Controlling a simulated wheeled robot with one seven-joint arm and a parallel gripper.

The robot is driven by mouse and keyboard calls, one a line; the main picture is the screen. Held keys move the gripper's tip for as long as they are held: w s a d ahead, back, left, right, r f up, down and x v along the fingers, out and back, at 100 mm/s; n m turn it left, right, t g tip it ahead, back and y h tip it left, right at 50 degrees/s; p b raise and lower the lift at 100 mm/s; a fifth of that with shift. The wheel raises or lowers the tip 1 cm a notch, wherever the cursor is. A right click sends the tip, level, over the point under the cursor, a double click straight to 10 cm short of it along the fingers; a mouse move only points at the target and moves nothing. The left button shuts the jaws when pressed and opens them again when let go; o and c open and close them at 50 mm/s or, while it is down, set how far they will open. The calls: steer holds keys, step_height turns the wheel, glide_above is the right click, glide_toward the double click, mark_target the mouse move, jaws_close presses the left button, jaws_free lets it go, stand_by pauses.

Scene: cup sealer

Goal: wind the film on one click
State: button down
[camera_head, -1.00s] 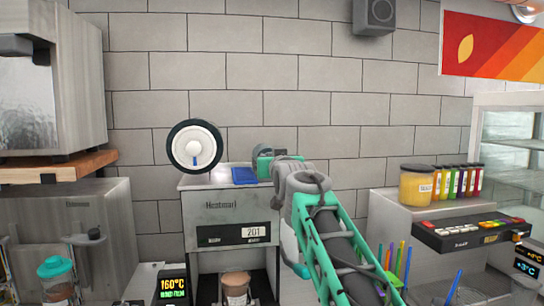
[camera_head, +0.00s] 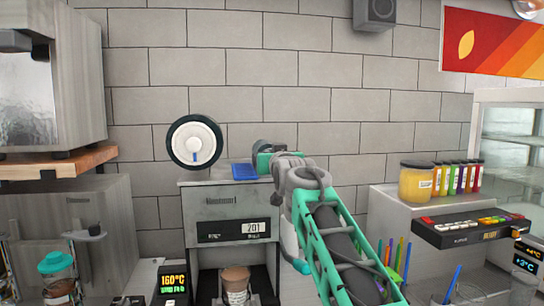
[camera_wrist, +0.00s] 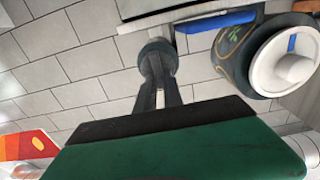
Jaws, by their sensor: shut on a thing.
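The sealer (camera_head: 235,215), a grey box marked Heatmarl with a 201 display, stands in the middle of the head view. A large film roll (camera_head: 194,144) with a dark rim and white hub is above its left top; a blue mark shows low on the hub. In the wrist view the roll (camera_wrist: 290,62) is at the right. My gripper (camera_head: 268,160) is at the right of the sealer's top. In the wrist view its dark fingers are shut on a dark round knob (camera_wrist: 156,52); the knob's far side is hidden.
A blue piece (camera_head: 244,172) lies on the sealer's top between roll and gripper. A cup (camera_head: 235,280) stands in the sealer's opening. A 160°C display (camera_head: 174,281) is at its left. Jars (camera_head: 417,180) and a button panel (camera_head: 470,228) stand at the right.

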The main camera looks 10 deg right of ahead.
steer(key=shift+m, duration=0.3)
steer(key=m+b, duration=0.2)
steer(key=m, duration=0.5)
steer(key=f+m+b, duration=0.1)
steer(key=m, duration=0.7)
steer(key=d+f+m+b, duration=0.1)
steer(key=m+b, duration=0.1)
steer(key=m, duration=0.6)
steer(key=shift+d+f+b, duration=0.1)
steer(key=shift+b, duration=0.25)
steer(key=c, duration=1.5)
jaws_free()
steer(key=shift+o, duration=0.2)
